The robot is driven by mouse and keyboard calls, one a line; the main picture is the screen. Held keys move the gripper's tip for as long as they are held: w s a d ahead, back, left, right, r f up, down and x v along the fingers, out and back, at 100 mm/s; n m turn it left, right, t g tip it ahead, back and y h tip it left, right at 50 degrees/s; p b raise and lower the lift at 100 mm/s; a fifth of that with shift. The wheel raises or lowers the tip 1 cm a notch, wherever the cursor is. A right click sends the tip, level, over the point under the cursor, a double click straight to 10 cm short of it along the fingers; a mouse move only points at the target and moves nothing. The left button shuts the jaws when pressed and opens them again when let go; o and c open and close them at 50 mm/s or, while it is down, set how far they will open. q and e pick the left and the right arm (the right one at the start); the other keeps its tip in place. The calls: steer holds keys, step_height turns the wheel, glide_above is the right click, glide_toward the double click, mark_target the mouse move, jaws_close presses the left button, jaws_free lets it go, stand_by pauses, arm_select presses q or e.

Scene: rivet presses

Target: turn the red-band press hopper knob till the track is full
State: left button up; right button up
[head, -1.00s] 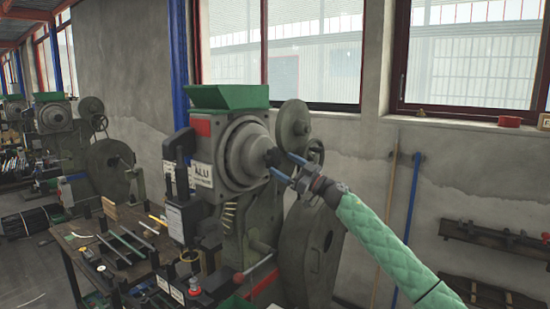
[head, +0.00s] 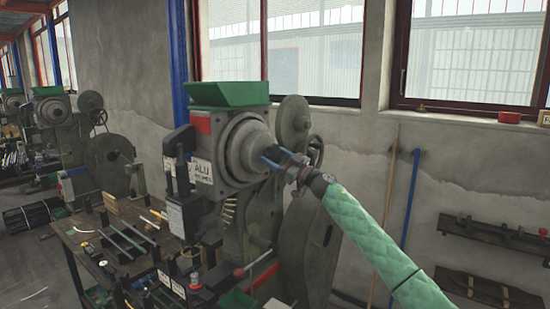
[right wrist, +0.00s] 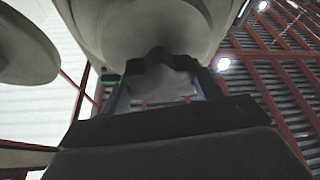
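The red-band press (head: 238,150) stands at the centre of the head view, with a red band (head: 201,124), an "ALU" label (head: 202,172) and a green hopper (head: 228,94) on top. Its round drum faces right, and the hopper knob is at the drum's narrow end. My right gripper (head: 270,160) reaches this end from the right. In the right wrist view the dark, lobed knob (right wrist: 160,58) sits between my two fingers, which appear to touch its sides. The knob is mostly hidden by the fingers in the head view. The track's fill cannot be made out. My left gripper is not in view.
A handwheel (head: 294,122) and a large flywheel (head: 310,245) stand close behind my right gripper. A bench (head: 75,235) with rods and small tools is at the lower left. Another press (head: 52,115) stands further left.

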arm_select(q)
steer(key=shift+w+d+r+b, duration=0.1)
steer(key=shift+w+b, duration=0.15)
steer(key=shift+b, duration=0.05)
arm_select(e)
steer(key=shift+n+g, duration=0.4)
steer(key=shift+n, duration=0.2)
steer(key=n+g+b, duration=0.2)
steer(key=n, duration=0.2)
steer(key=n+g+b, duration=0.1)
steer(key=n+g, duration=0.1)
steer(key=n, duration=0.2)
steer(key=shift+n+b, duration=0.4)
steer(key=n+g+b, duration=0.1)
steer(key=n, duration=0.2)
steer(key=n+g+h+b, duration=0.1)
steer(key=n+b, duration=0.1)
steer(key=n, duration=0.2)
steer(key=shift+h, duration=0.3)
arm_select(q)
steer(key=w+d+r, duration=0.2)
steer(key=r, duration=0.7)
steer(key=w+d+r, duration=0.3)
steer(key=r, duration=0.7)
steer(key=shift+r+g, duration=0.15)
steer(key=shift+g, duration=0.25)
arm_select(e)
steer(key=shift+n, duration=0.5)
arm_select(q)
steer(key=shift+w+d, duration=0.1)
